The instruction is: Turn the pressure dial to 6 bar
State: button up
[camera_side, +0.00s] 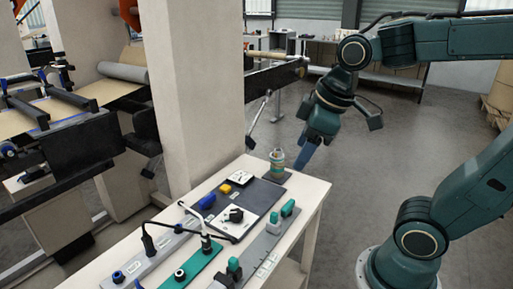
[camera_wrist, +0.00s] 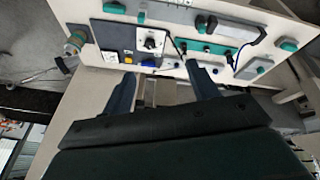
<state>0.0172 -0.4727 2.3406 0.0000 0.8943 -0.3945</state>
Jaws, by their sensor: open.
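The likely pressure dial (camera_side: 234,215) is a black knob on a white plate, set on a dark panel (camera_side: 262,196) on the white bench. It also shows in the wrist view (camera_wrist: 150,43), upper middle, beyond the fingertips. Its scale marks are too small to read. A small white plate with a black face, perhaps a gauge (camera_side: 240,179), sits behind it. My gripper (camera_side: 303,158) hangs above the bench's far right end, clear of the dial. In the wrist view, my gripper (camera_wrist: 162,78) has its two blue fingers wide apart with nothing between them.
A banded cup or can (camera_side: 277,162) stands at the bench's far corner, close to my gripper.

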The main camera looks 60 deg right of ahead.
jog(key=w+d+f+n+g, duration=0.15)
jog(key=w+f+n, duration=0.25)
jog(key=w+n, duration=0.5)
jog(key=n+g, duration=0.3)
jog(key=n, duration=0.3)
send_over(236, 212)
notch_tip(236, 212, down, 12)
jog(key=r, duration=0.1)
jog(key=shift+f, duration=0.25)
jog(key=shift+f, duration=0.15)
notch_tip(236, 212, down, 14)
jog(key=shift+r, duration=0.25)
jog(key=c, duration=1)
